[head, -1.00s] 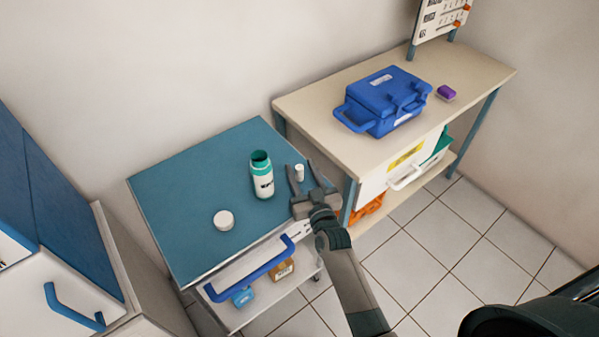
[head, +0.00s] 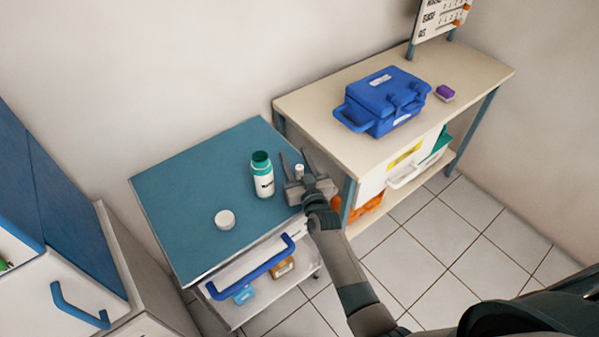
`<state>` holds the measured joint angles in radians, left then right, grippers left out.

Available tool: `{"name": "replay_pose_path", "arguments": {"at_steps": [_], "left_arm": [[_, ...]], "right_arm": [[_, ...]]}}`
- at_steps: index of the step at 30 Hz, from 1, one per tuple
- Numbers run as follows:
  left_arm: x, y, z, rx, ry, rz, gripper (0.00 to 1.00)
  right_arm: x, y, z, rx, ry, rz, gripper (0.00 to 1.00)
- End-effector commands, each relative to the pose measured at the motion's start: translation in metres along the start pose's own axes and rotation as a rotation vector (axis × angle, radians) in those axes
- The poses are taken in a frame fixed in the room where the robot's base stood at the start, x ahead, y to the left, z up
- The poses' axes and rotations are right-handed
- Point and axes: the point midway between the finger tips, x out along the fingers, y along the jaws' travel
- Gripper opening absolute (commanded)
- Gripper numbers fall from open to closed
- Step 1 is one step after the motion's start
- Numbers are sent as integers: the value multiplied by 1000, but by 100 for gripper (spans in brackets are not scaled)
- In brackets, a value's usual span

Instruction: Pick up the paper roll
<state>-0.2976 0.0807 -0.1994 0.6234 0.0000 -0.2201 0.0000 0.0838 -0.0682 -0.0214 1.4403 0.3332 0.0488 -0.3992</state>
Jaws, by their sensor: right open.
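My left gripper is not in view.
A white bottle with a green top (head: 263,178) stands just left of my right gripper. A round white lid-like piece (head: 225,219) lies further left. A beige table (head: 315,115) with a blue case (head: 385,100) and a purple block (head: 445,92) stands to the right.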

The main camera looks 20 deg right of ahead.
Motion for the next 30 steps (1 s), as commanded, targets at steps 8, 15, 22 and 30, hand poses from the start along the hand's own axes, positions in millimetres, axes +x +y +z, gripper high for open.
{"name": "replay_pose_path", "arguments": {"at_steps": [8, 15, 22, 30], "left_arm": [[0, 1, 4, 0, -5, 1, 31], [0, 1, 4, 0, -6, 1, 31], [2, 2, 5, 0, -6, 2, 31], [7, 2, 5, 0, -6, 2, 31]], "right_arm": [[0, 0, 0, 0, 0, 0, 0], [0, 0, 0, 0, 0, 0, 0], [0, 0, -10, 1, 2, 1, 0], [-4, 4, -43, -1, 2, 2, 0]]}}
